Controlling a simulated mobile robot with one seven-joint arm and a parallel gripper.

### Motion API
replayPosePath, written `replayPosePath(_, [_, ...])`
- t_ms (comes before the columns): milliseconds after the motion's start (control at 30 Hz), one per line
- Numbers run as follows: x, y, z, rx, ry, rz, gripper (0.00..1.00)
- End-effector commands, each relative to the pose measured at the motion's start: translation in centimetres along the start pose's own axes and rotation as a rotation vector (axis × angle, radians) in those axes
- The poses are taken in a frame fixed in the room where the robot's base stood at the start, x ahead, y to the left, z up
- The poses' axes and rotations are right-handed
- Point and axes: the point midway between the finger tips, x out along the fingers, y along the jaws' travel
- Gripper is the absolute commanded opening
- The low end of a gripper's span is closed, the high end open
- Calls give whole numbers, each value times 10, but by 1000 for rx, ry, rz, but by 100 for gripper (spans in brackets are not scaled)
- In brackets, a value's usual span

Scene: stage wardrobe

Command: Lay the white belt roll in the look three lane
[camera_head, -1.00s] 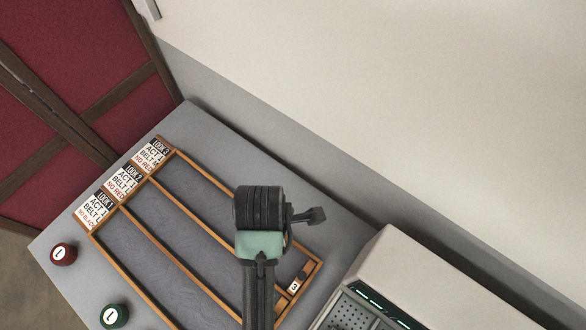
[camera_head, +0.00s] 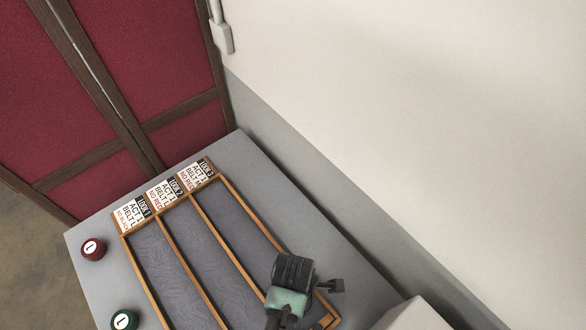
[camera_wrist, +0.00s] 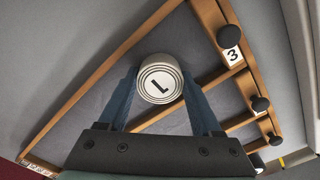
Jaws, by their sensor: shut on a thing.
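The white belt roll (camera_wrist: 160,83), marked L on its face, sits between the fingers of my gripper (camera_wrist: 165,92) in the wrist view. The fingers are shut on it. It is over the look three lane (camera_wrist: 205,60), near the end tagged 3 (camera_wrist: 232,55); whether it touches the lane floor I cannot tell. In the head view my gripper is over the near end of the wooden tray (camera_head: 240,262), and my wrist hides the roll. The LOOK 3 card (camera_head: 197,174) stands at the lane's far end.
Lanes with LOOK 1 (camera_head: 133,212) and LOOK 2 (camera_head: 166,190) cards lie to the left. A red roll (camera_head: 93,248) and a green roll (camera_head: 124,321) stand left of the tray. Dark knobs (camera_wrist: 229,38) rise at the lane ends. A pale wall (camera_head: 400,140) runs along the right.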

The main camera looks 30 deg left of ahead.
Motion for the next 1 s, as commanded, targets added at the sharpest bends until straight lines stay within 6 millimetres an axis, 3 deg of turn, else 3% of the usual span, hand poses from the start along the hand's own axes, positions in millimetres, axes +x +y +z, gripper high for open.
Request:
replayPosePath(133, [3,0,0,0,0,0,6])
replayPosePath(167, [3,0,0,0,0,0,69])
replayPosePath(300, [2,0,0,0,0,0,95])
replayPosePath(700, [-5,1,0,0,0,2,96])
replayPosePath(867, [-30,1,0,-1,-1,4,96])
replayPosePath(1000, [-61,1,0,-1,-1,5,96])
